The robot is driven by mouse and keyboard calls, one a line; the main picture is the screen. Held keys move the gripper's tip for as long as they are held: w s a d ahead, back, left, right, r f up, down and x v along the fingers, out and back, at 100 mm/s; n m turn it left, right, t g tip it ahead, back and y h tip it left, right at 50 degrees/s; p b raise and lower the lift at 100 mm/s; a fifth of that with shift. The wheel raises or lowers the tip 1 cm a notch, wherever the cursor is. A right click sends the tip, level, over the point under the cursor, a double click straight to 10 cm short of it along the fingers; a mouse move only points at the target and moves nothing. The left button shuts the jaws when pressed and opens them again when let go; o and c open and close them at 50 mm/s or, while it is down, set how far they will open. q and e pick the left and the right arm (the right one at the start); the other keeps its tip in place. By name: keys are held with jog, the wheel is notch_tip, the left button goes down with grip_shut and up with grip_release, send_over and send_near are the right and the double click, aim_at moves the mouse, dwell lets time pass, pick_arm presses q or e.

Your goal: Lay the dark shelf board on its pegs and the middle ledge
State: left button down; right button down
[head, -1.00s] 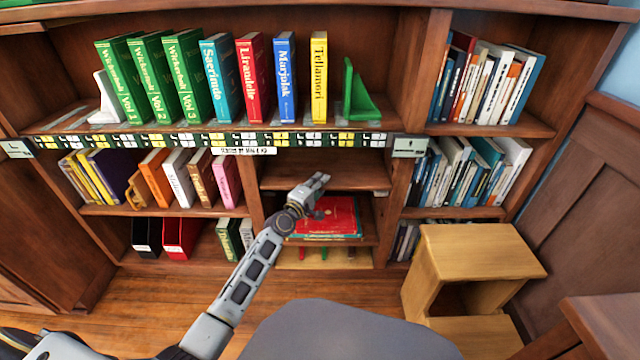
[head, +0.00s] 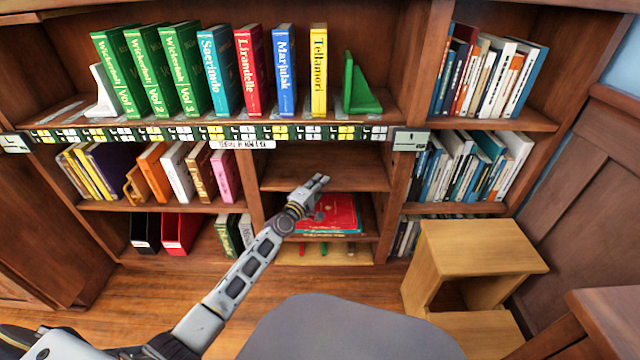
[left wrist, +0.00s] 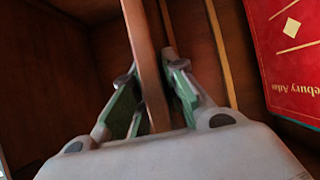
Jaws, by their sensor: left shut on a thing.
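The dark shelf board (head: 345,172) lies across the narrow middle bay, above the red book, with its front edge toward me. My left gripper (head: 321,179) is at that front edge, left of its middle. In the left wrist view my left gripper (left wrist: 150,80) has its green-padded fingers on either side of the board's edge (left wrist: 143,45), shut on it. The pegs and the middle ledge cannot be made out, so whether the board rests on them I cannot tell. My right gripper is not in view.
A red book (head: 338,214) lies flat on the shelf below; it also shows in the left wrist view (left wrist: 290,55). Upright books fill the neighbouring bays. A wooden step stool (head: 480,246) stands at the right. Open floor lies at the left front.

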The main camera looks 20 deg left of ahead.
pick_arm(q)
jog(key=shift+r, duration=0.25)
jog(key=c, duration=1.4)
grip_release()
jog(key=shift+c, duration=0.2)
jog(key=shift+o, duration=0.4)
jog(key=shift+f, duration=0.1)
jog(key=shift+f, duration=0.25)
jog(key=v, duration=1.2)
jog(key=shift+r, duration=0.15)
jog(key=shift+a, duration=0.2)
